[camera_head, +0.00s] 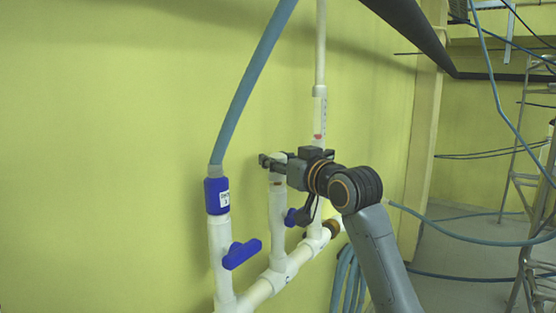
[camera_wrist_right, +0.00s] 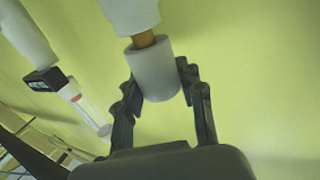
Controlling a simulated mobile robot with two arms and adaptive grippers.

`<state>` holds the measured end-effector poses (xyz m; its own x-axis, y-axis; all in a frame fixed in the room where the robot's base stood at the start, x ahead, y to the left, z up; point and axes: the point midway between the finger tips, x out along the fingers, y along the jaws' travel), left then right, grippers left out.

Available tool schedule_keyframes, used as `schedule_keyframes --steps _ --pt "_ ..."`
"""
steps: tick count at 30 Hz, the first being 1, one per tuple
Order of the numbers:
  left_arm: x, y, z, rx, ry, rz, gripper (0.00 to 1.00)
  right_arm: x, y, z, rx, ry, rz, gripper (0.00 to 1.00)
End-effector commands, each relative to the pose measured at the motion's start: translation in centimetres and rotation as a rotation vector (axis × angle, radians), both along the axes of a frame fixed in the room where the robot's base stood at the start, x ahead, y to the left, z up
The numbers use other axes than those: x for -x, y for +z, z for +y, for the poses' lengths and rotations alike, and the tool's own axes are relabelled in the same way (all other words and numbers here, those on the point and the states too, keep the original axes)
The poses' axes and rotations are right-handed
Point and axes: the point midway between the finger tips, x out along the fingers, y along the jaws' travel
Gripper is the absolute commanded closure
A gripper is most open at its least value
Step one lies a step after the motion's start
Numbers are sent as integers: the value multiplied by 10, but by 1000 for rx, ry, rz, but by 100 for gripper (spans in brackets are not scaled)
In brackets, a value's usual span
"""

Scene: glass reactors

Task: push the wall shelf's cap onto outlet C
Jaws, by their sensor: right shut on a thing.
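A white cap (camera_wrist_right: 155,75) sits between the two fingers of my right gripper (camera_wrist_right: 157,84), which is shut on it. In the head view, the right gripper (camera_head: 273,163) reaches in from the right around the top of the middle white outlet pipe (camera_head: 278,210). In the wrist view, a short orange-brown section (camera_wrist_right: 143,40) shows between the cap and the white pipe (camera_wrist_right: 131,14). The cap is in line with the pipe, with that section still exposed. I cannot read any letter on this outlet. My left gripper is not in view.
A left outlet has a blue labelled fitting (camera_head: 216,195), a blue hose (camera_head: 252,85) and a blue valve handle (camera_head: 242,254). A third riser (camera_head: 319,105) stands behind my gripper. The manifold pipe (camera_head: 262,290) runs below. Hoses and a ladder (camera_head: 525,180) are at right.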

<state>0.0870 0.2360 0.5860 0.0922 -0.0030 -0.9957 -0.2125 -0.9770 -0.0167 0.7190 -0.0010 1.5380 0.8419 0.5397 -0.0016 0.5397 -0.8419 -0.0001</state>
Motion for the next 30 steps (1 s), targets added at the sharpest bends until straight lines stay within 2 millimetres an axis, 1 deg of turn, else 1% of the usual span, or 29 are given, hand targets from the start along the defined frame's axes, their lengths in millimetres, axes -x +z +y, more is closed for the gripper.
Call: schedule_keyframes --steps 8,20,29,30 --pt "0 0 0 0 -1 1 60 0 0 0 -1 0 -1 95" --pt "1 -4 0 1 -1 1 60 0 -9 0 -1 0 -1 95" --pt "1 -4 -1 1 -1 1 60 0 -10 0 0 0 0 95" --pt "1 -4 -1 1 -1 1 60 0 -11 0 0 0 0 54"
